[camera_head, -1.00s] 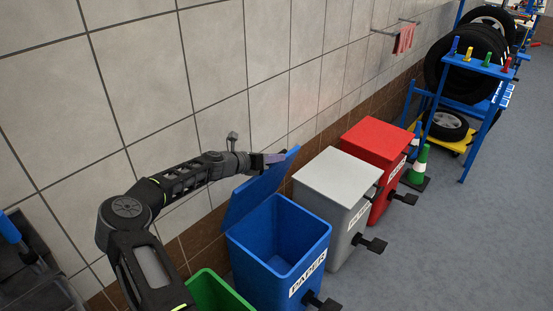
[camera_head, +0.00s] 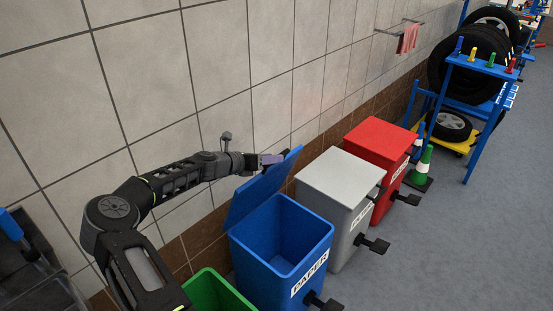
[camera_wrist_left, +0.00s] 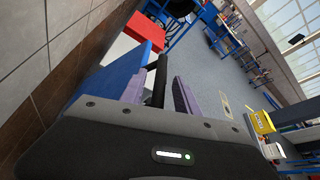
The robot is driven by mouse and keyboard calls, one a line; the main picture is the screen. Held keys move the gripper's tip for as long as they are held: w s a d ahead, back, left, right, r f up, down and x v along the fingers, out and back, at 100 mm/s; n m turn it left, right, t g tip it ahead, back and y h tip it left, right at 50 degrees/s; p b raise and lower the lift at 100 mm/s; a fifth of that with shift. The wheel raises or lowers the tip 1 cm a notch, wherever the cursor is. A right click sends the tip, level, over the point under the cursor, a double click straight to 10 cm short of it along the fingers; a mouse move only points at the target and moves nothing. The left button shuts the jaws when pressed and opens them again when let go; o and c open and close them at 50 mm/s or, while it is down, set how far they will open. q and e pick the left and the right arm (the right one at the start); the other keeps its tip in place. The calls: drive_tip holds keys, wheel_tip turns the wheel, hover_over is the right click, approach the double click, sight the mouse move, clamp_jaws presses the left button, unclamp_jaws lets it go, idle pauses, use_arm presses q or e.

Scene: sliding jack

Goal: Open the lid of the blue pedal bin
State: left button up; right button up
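The blue bin (camera_head: 270,262), labelled PAPER, stands by the tiled wall with its inside showing empty. Its blue lid (camera_head: 258,193) is raised steeply and leans back towards the wall. My left gripper (camera_head: 272,159), with purple fingers, is at the lid's upper edge. In the left wrist view the fingers (camera_wrist_left: 158,95) are apart, and a dark bar shows between them. The blue lid (camera_wrist_left: 112,76) is just left of the left finger; I cannot tell if they touch. The bin's black pedal (camera_head: 322,303) sticks out low in front. My right gripper is not in view.
A grey bin (camera_head: 335,180) and a red bin (camera_head: 382,142) stand in a row to the right, lids shut, black pedals out front. A green bin (camera_head: 215,292) is at the left. A green cone (camera_head: 423,163) stands beyond. The grey floor in front is clear.

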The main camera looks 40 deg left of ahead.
use_arm(q)
drive_tip(key=v, duration=0.4)
drive_tip(key=shift+s, duration=0.3)
idle(0.3)
